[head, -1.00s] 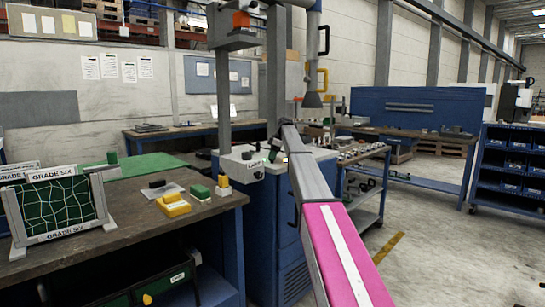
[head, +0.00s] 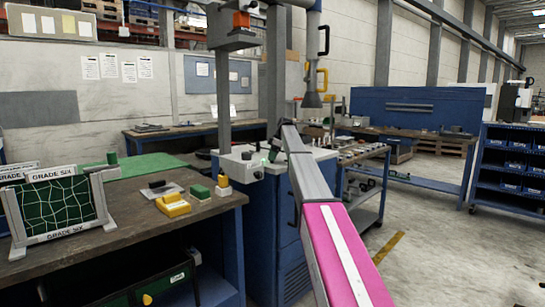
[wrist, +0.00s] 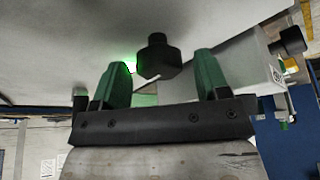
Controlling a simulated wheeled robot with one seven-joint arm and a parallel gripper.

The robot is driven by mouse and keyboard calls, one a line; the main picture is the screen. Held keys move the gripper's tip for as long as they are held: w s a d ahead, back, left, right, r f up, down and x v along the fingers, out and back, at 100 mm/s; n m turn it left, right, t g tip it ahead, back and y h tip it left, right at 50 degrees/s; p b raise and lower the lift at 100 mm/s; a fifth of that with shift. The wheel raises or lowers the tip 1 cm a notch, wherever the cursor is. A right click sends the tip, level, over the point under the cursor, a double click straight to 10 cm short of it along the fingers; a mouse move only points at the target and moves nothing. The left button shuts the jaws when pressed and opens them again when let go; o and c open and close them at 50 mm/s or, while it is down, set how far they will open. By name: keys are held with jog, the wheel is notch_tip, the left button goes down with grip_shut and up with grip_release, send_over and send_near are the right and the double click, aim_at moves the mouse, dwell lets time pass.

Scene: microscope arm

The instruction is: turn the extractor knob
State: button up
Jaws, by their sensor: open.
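My gripper (wrist: 161,72) is open, with its two green fingers apart. In the wrist view a black faceted knob (wrist: 158,57) on a pale surface shows between the fingertips, with a visible gap to each finger. A second black knob (wrist: 291,40) sits on the end of a grey box at the right. I cannot read which knob is the extractor's. In the head view my gripper (head: 272,151) is at the pale control box (head: 235,166), partly hidden by my arm. A dark knob (head: 258,174) shows on the box's front.
A green glow (wrist: 131,67) shows beside the left finger. A post rises behind the control box. A wooden bench (head: 120,215) with yellow and green blocks stands at the left. A funnel-like hood (head: 312,98) hangs above right.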

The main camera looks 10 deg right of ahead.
jog(key=v, duration=1)
jog(key=shift+d+r, duration=0.2)
jog(key=shift+r, duration=0.1)
jog(key=shift+s, duration=0.15)
